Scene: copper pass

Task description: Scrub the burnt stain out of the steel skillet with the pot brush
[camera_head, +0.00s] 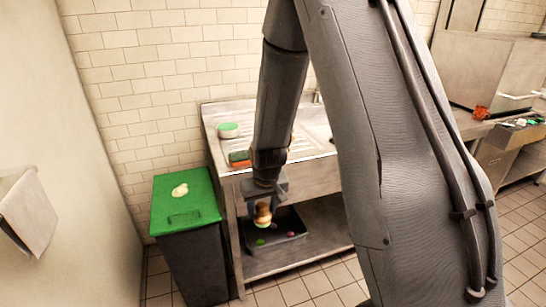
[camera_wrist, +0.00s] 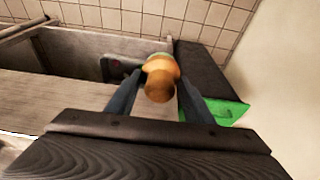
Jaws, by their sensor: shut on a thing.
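My gripper (camera_head: 265,203) hangs in front of the steel sink unit, pointing down. It is shut on a rounded wooden-coloured knob that looks like the pot brush (camera_head: 263,217), with a pale lower part. In the wrist view the brush (camera_wrist: 160,78) sits between the two dark fingers of my gripper (camera_wrist: 158,92). The brush is in the air, in front of the lower shelf. I cannot make out the steel skillet or its stain in either view; my arm hides much of the right side.
A green-lidded bin (camera_head: 198,213) with a pale item (camera_head: 180,190) on it stands left of the sink unit (camera_head: 310,178). A bowl with green (camera_head: 228,130) and a sponge-like block (camera_head: 240,157) are on the drainboard. A dark tub (camera_head: 287,243) with small coloured things sits on the lower shelf.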

